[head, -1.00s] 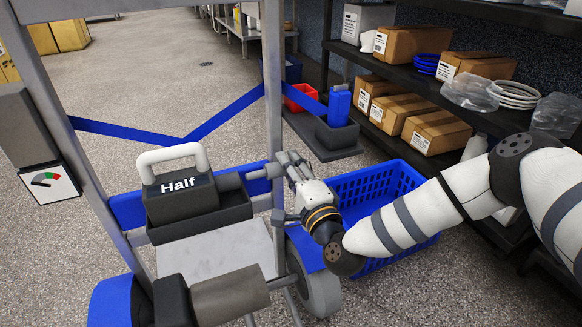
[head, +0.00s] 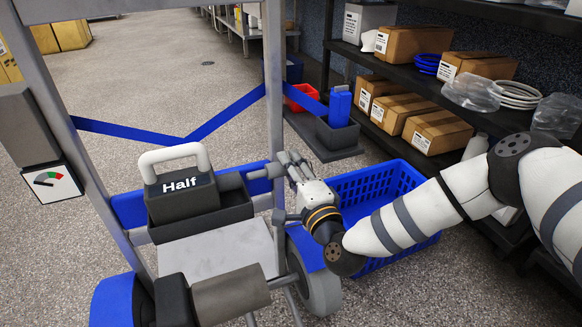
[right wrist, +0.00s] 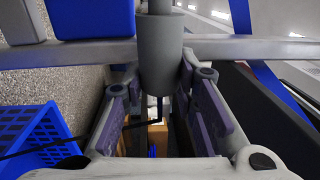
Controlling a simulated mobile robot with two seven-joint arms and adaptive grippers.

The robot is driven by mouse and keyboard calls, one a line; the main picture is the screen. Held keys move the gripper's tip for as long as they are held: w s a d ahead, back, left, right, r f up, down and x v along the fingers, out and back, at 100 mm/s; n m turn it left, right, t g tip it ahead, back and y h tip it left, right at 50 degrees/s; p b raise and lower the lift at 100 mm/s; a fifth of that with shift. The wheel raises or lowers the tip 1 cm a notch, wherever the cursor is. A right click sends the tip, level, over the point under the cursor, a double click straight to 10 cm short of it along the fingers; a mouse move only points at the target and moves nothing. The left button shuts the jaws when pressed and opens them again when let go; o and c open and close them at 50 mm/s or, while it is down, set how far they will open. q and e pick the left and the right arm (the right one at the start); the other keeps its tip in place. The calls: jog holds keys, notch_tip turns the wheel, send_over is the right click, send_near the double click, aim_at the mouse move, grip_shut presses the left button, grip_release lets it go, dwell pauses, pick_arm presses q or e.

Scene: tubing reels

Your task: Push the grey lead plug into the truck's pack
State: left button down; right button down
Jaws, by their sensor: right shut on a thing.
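The truck's pack (head: 183,200) is a dark grey block with a white handle and the word "Half". It sits in a dark tray (head: 236,212) on the truck. My right gripper (head: 290,165) is right of the pack, by the truck's upright. It is shut on the grey lead plug (head: 258,174), which points left towards the pack, with a visible gap between them. In the right wrist view the plug (right wrist: 160,60) is a grey cylinder between the fingers (right wrist: 160,100), with a thin dark lead below it. My left gripper does not show.
The truck's metal upright (head: 273,100) stands close to my right gripper. A blue basket (head: 375,190) is on the floor beneath my right arm. Shelves with boxes (head: 437,130) stand at the right. A blue strap (head: 225,112) crosses behind the pack. Open floor lies behind.

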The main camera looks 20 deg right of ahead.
aim_at(266, 175)
jog(key=shift+s+a, duration=0.1)
jog(key=shift+a, duration=2.65)
jog(key=c, duration=1.2)
grip_release()
jog(key=s+f, duration=0.1)
jog(key=s, duration=1.1)
jog(key=shift+d, duration=0.2)
jog(key=shift+r, duration=0.1)
